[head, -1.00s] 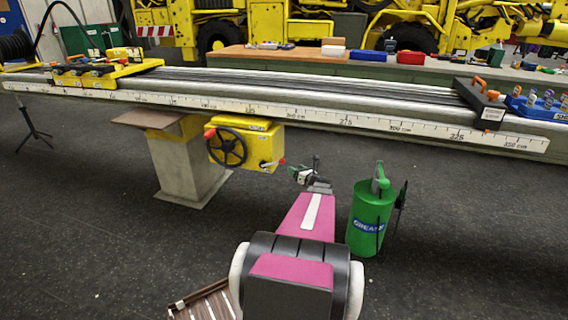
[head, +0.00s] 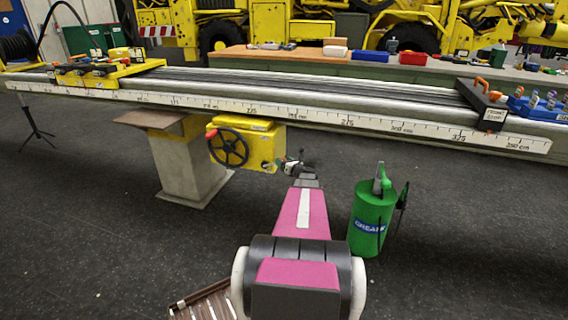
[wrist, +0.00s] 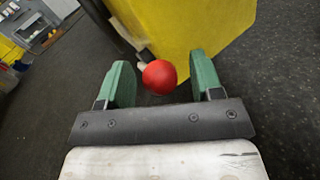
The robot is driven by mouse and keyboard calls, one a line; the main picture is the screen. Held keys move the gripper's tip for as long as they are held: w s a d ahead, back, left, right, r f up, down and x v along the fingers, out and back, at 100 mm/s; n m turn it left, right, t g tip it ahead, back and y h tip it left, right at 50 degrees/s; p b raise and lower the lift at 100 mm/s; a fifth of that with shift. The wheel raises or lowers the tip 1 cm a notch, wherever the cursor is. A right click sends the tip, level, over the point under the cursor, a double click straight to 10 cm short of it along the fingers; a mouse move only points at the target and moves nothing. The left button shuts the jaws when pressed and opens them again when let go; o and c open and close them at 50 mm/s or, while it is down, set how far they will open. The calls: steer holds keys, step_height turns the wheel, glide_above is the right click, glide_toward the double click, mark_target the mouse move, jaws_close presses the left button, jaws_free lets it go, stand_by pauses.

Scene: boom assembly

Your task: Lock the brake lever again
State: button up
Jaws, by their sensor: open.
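The yellow winch box (head: 246,145) with its black handwheel (head: 229,147) hangs under the boom. The brake lever's red ball knob (wrist: 159,77) shows in the wrist view in front of the yellow box (wrist: 195,35). A short pale and dark piece of the lever shows behind the knob; the rest is hidden. My gripper (wrist: 160,85) is open, its green fingers on either side of the knob with gaps to both. Whether the knob lies fully between the fingertips in depth is hard to tell. In the head view my gripper (head: 292,165) is at the box's right side.
The long boom with a scale (head: 340,122) runs above my gripper. A green grease can (head: 372,217) stands on the floor right of my arm. A concrete pedestal (head: 190,165) stands left below the boom. The dark floor between is clear.

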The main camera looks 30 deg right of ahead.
jaws_close()
steer(key=shift+w+a+r+n+g+h, duration=0.15)
steer(key=shift+a+r+n+g, duration=0.1)
steer(key=shift+r+g, duration=0.15)
steer(key=shift+w+a+r+n+g+h, duration=0.1)
steer(key=shift+w+r+n+g, duration=0.1)
steer(key=shift+r+g, duration=0.25)
steer(key=shift+w+a+r+n+g+h, duration=0.15)
steer(key=shift+a+r+n+g, duration=0.1)
steer(key=shift+r, duration=0.25)
steer(key=shift+w+a+r+n+g+h, duration=0.2)
steer(key=shift+w+a+r+n+g, duration=0.15)
steer(key=shift+w+r+g, duration=0.2)
steer(key=shift+w+a+r+n+g+h, duration=0.25)
steer(key=shift+w+a+r+g, duration=0.2)
steer(key=shift+r+g, duration=0.2)
jaws_free()
